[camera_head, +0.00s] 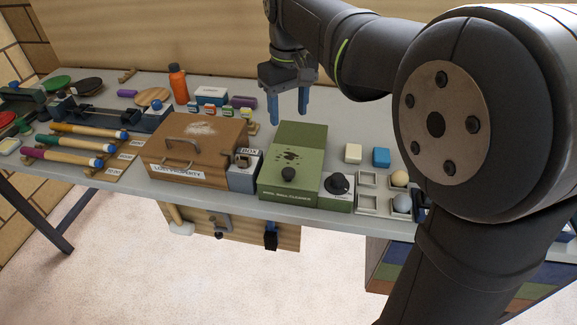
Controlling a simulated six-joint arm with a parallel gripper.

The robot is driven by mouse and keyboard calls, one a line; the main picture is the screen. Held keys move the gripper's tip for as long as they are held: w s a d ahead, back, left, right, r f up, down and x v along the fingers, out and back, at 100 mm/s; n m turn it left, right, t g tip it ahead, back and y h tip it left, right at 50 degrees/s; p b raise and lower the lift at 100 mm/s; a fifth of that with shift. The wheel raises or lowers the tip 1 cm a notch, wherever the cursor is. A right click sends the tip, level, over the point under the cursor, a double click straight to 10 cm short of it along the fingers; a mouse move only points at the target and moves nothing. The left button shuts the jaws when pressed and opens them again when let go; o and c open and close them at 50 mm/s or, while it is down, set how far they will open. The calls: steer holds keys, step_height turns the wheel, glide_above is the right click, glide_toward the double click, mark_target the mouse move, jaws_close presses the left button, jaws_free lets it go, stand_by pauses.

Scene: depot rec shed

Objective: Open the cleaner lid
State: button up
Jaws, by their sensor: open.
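The cleaner is a green box (293,189) near the middle front of the table. Its flat green lid (300,140) looks closed, with dark stains on top and a dark round knob (288,174) near the front. A lower green block with a black dial (338,184) adjoins its right side. My gripper (289,116) has blue fingers, spread apart and empty. It points down above and behind the back edge of the cleaner, apart from the knob.
A wooden lost-property box (200,148) and a grey box (244,171) stand left of the cleaner. White and blue blocks (381,157) and a tray with balls (368,201) are at right. An orange bottle (178,84) stands behind.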

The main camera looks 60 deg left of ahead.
mark_target(288, 171)
step_height(288, 171, down, 18)
steer(key=shift+r, duration=0.25)
steer(key=shift+c, duration=0.4)
